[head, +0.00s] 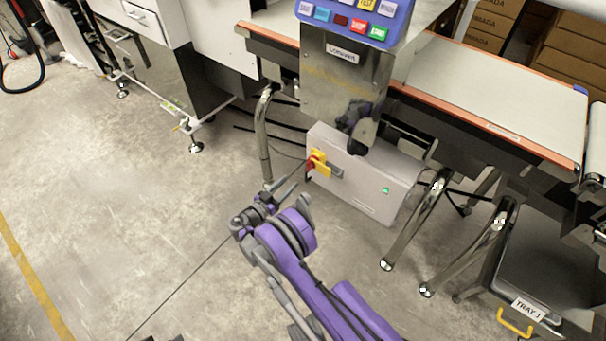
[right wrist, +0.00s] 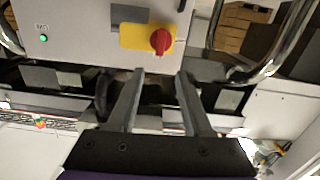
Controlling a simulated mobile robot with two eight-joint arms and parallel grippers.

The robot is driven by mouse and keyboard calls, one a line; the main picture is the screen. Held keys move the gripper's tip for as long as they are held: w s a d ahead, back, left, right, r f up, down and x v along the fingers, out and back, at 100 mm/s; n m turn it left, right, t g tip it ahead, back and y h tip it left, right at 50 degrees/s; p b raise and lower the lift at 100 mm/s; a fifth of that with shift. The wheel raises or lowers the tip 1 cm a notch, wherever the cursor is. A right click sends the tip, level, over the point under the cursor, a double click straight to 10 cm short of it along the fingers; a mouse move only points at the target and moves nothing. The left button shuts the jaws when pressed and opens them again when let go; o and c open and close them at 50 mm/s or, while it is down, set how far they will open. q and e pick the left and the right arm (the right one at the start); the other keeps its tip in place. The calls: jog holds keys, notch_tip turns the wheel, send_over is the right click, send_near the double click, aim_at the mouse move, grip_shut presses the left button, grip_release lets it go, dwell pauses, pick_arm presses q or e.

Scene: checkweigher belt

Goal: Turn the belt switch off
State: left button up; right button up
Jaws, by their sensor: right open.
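The belt switch is a red rotary knob (head: 311,163) on a yellow plate (head: 322,168), on the left part of the front of a grey control box (head: 365,184). The right wrist view shows the knob (right wrist: 161,41) and its yellow plate (right wrist: 133,37) close up, just beyond my fingertips. My right gripper (head: 297,176) is beside the knob, in front of the box. In the right wrist view the right gripper (right wrist: 160,73) is open, with nothing between its fingers. The knob appears apart from both fingers. My left gripper is out of view.
A green lamp (head: 386,190) is lit on the box; it also shows in the right wrist view (right wrist: 43,38). A shiny metal leg (head: 262,135) stands left of the box. The conveyor (head: 490,95) overhangs at right. The floor (head: 130,210) at left is clear.

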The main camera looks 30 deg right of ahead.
aim_at(307, 167)
jog(key=shift+m, duration=0.3)
jog(key=x, duration=0.3)
jog(key=f+b+x, duration=0.1)
jog(key=x, duration=0.6)
jog(key=shift+d+f, duration=0.15)
jog(key=shift+f, duration=0.15)
grip_shut()
dwell(0.8)
